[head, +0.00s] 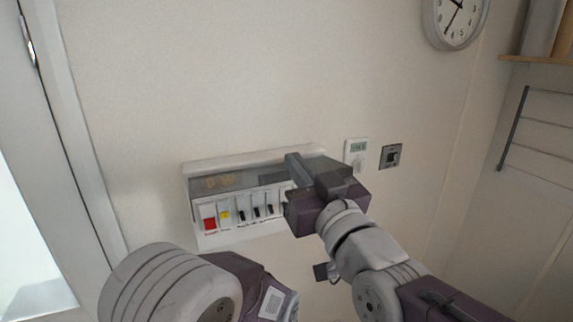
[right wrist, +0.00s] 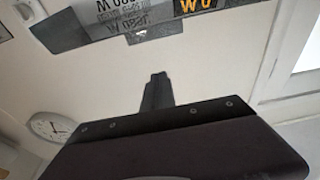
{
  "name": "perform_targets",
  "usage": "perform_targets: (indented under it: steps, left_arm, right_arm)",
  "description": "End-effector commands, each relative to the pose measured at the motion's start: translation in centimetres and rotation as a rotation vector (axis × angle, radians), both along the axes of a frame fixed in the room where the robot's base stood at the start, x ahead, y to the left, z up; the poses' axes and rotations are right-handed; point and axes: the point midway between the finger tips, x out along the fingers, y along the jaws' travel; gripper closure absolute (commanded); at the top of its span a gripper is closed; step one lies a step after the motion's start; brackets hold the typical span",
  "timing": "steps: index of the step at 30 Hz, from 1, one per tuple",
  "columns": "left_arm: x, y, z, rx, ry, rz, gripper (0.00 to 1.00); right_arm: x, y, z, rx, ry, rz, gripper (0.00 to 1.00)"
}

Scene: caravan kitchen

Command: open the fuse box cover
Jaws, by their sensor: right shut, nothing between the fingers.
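The fuse box (head: 240,238) is a white box on the wall, left of centre in the head view. Its row of switches shows uncovered, with a red one and a yellow one at the left. A grey tinted strip, apparently the cover (head: 252,178), lies above the switches; its exact angle is unclear. My right gripper (head: 293,161) is shut and empty, in front of the box's right end and hiding part of it. I cannot tell whether it touches the cover. The right wrist view shows its shut fingers (right wrist: 158,88) and the box's lettering upside down.
A white thermostat (head: 356,151) and a dark wall switch (head: 391,156) sit right of the box. A clock (head: 455,20) hangs at the upper right, near a wire rack (head: 540,122). A window frame (head: 75,130) stands left. The wall above the box is clear.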

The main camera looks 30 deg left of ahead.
Motion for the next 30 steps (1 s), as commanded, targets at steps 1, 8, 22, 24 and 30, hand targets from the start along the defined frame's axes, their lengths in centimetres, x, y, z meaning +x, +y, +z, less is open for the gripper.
perform_targets:
  steps: [1,8,22,24,30]
  left_arm:
    - [0.0,0.0,1.2,0.000,0.000,0.000,0.64]
    - [0.0,0.0,3.3,0.000,0.000,0.000,0.64]
    - [0.0,0.0,3.5,0.000,0.001,0.000,0.64]
    - [0.0,0.0,3.5,0.000,0.000,0.000,0.64]
    - [0.0,0.0,2.1,0.000,0.000,0.000,0.64]
  right_arm:
    - [0.8,0.9,0.7,-0.003,0.001,-0.001,1.00]
    - [3.5,4.1,0.6,-0.004,0.003,0.000,1.00]
    - [2.9,3.4,-3.1,0.000,0.000,0.001,1.00]
    - [2.9,3.4,-3.1,0.000,0.000,0.001,1.00]
    - [2.8,3.4,-3.9,0.010,-0.009,0.001,1.00]
